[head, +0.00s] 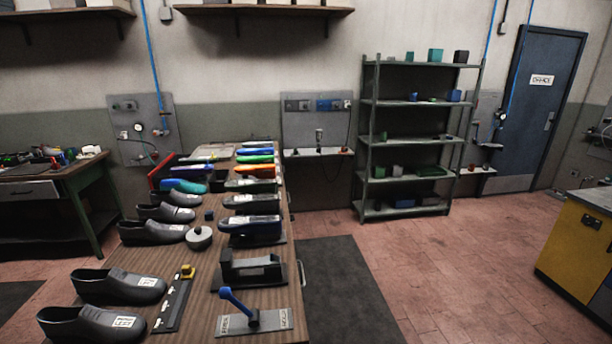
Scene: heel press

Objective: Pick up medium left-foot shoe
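Several dark grey shoes stand along the left side of a wooden bench. The nearest shoe (88,325) has a white label that seems to read LEFT; another (112,287) sits just behind it, also labelled. Farther back are a third shoe (150,232), a fourth (163,212) and a fifth (178,197). Their labels are too small to read, so I cannot tell which is the medium left-foot one. Neither of my grippers is in view.
The bench (200,285) also bears a blue-handled lever on a plate (253,318), a black stand (250,268), a round grey piece (199,238) and a row of coloured shoe-shaped pieces (256,171). A shelf rack (412,140) stands behind. The floor at right is clear.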

